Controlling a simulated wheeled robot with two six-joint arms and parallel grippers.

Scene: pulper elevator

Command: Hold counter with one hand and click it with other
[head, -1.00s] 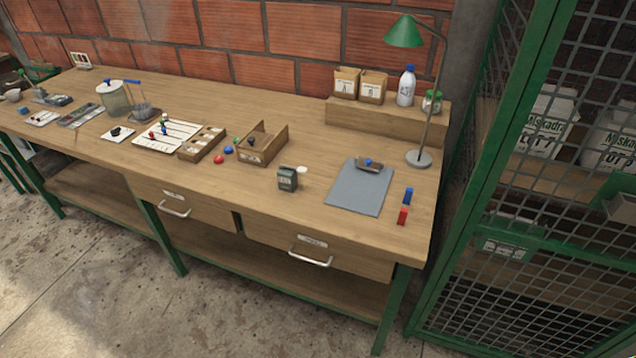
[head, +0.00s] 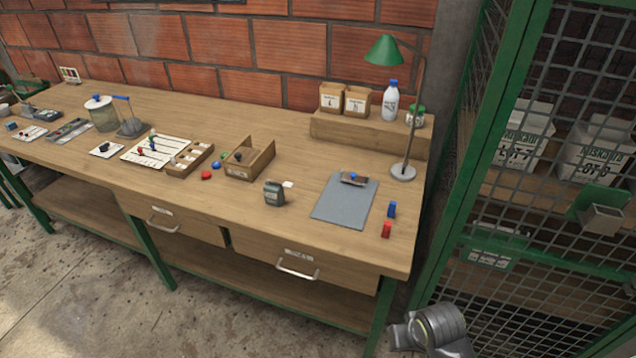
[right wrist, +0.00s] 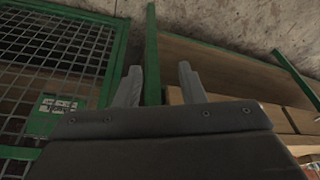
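A small dark grey counter (head: 274,193) stands on the wooden workbench, near its front edge and left of the grey mat, with a small white piece at its back right. Nothing touches it. My right gripper (right wrist: 160,85) shows in the right wrist view with its two fingers apart and nothing between them. In the head view only a part of my right arm (head: 436,328) shows at the bottom, in front of the bench's right end and well away from the counter. My left gripper is not in view.
A wooden box (head: 249,160) is behind left. A green lamp (head: 403,171) and mesh cage (head: 500,240) bound the right side.

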